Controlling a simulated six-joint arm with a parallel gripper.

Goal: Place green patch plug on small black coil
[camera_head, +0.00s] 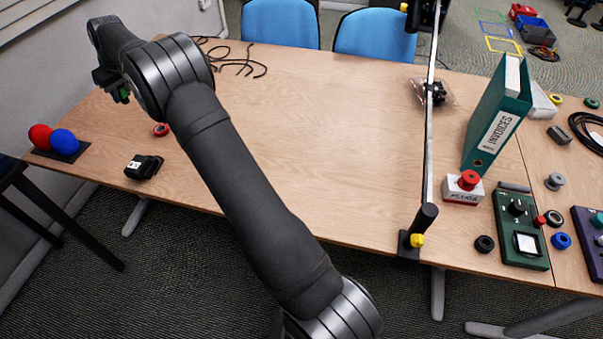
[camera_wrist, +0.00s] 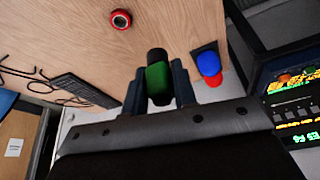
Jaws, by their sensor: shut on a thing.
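My gripper (camera_head: 112,88) is over the table's left end. In the wrist view my gripper (camera_wrist: 159,85) is shut on the green patch plug (camera_wrist: 158,78), a green body with a black end, held between both fingers. Only a sliver of green shows in the head view. Loose black cables (camera_head: 248,68) lie at the table's back left, partly behind my arm; some also show in the wrist view (camera_wrist: 38,84). A small black bundle (camera_head: 437,92) lies in a clear bag behind the metal bar. I cannot tell which is the small black coil.
Red and blue balls (camera_head: 63,141) sit on a dark base at the left edge. A red ring (camera_head: 160,129) and black device (camera_head: 143,167) lie nearby. A bar (camera_head: 430,130), green binder (camera_head: 498,117) and red button box (camera_head: 464,188) stand right. The table's middle is clear.

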